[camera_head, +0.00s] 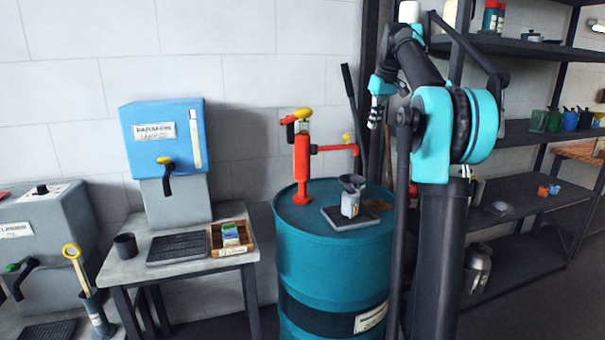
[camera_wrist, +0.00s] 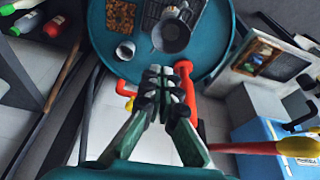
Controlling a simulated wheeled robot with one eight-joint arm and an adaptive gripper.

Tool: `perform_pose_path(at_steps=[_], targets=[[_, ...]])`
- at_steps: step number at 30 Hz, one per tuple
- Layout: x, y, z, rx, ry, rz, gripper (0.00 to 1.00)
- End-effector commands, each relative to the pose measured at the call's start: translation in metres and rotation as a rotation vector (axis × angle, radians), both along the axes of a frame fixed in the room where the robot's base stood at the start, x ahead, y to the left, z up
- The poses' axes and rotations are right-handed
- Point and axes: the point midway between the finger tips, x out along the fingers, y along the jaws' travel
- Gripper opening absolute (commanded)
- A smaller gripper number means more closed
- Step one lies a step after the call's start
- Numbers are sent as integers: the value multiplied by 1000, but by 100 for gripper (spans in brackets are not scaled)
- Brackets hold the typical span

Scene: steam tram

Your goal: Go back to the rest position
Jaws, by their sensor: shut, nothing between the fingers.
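My gripper (camera_wrist: 167,78) is shut and empty in the wrist view, its fingers together above the floor side of the teal drum. In the head view my gripper (camera_head: 375,112) hangs beside my teal and black arm, higher than the drum top and apart from it. The teal drum (camera_head: 335,262) carries a red hand pump (camera_head: 302,165) with a yellow top. A dark funnel-like vessel and a light container (camera_head: 350,205) stand on a dark drip tray (camera_head: 337,222).
A black shelf rack (camera_head: 535,130) with bottles and small cans stands at right. A side table (camera_head: 190,266) left of the drum holds a blue dispenser (camera_head: 165,135), a dark cup (camera_head: 126,245) and a wooden box (camera_head: 231,240). A grey dispenser (camera_head: 45,230) stands far left.

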Motion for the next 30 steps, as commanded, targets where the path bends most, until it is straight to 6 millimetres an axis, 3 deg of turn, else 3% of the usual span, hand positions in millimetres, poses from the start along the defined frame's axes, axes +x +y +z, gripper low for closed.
perform_pose_path(at_steps=[11, 17, 23, 30], targets=[[-24, 10, -49, 0, -1, -52, 0], [-60, 19, -105, -2, -5, -103, 0], [-133, 32, -197, -1, -14, -181, 0], [-250, 43, -313, 3, -29, -274, 0]])
